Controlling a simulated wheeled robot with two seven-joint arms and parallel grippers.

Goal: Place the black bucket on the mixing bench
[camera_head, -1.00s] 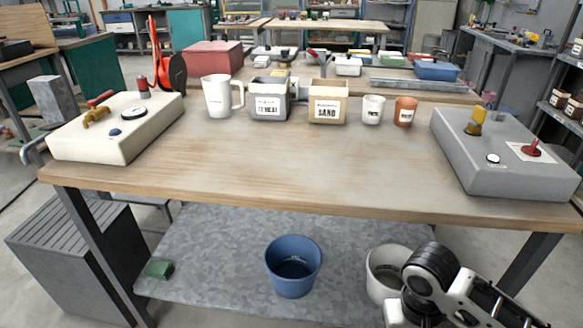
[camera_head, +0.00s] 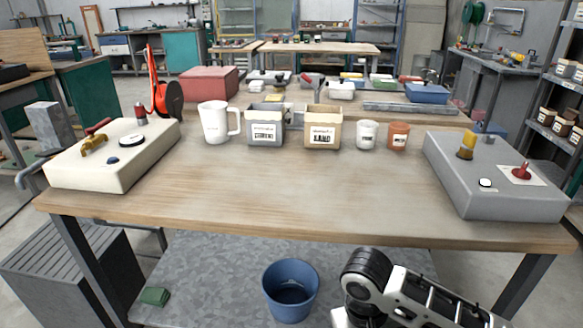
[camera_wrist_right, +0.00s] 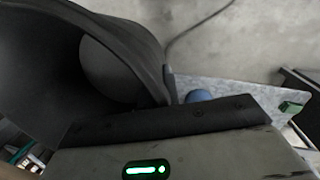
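The black bucket (camera_wrist_right: 125,25) fills the upper left of the right wrist view, tipped so that I look into its dark inside. Its wall meets my right gripper (camera_wrist_right: 170,85), which appears shut on it; the exact contact is mostly hidden. The bucket does not show in the head view, where only my right arm is seen at the bottom right. The mixing bench (camera_head: 290,205) has a wooden top with a clear middle and front. My left gripper is in neither view.
On the bench stand a cream machine (camera_head: 115,160), a white jug (camera_head: 215,125), cement (camera_head: 265,128) and sand (camera_head: 322,130) boxes, two small cups and a grey control box (camera_head: 490,175). A blue bucket (camera_head: 290,295) and green block (camera_head: 155,297) are on the lower shelf.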

